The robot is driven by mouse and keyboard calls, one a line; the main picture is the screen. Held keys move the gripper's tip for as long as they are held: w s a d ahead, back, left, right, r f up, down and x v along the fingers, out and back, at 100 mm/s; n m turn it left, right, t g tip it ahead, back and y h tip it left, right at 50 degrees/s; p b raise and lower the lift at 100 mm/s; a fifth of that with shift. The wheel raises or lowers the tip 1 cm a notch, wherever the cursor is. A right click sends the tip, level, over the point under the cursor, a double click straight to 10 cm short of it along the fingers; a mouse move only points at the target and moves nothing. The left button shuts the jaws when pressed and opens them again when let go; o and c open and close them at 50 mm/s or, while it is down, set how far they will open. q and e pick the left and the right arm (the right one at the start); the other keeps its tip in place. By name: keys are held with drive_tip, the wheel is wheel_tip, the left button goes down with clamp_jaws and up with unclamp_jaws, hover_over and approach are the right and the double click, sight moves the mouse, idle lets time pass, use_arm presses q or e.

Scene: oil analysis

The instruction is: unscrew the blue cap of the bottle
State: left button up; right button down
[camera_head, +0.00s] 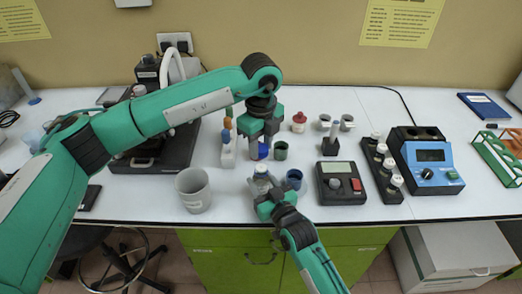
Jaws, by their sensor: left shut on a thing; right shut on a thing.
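A blue cap (263,151) is between the fingers of my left gripper (263,142), which comes down from above and is shut on it. Below it, a small clear, pale bottle (261,174) stands upright in my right gripper (264,190), which reaches in from the front and is shut on it. The bottle's top looks pale, with no blue on it. The cap appears above the bottle in the picture; the exact gap between them is hard to tell.
A dark device (341,184) and a blue instrument (431,165) stand right.

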drive_tip(key=c, duration=0.7)
unclamp_jaws()
use_arm(q)
drive_tip(key=shift+f+b, duration=0.8)
use_arm(e)
drive_tip(key=v, duration=1.1)
drive_tip(key=shift+f, duration=0.15)
drive_tip(key=shift+s+d, duration=0.2)
drive_tip(key=shift+s, duration=0.25)
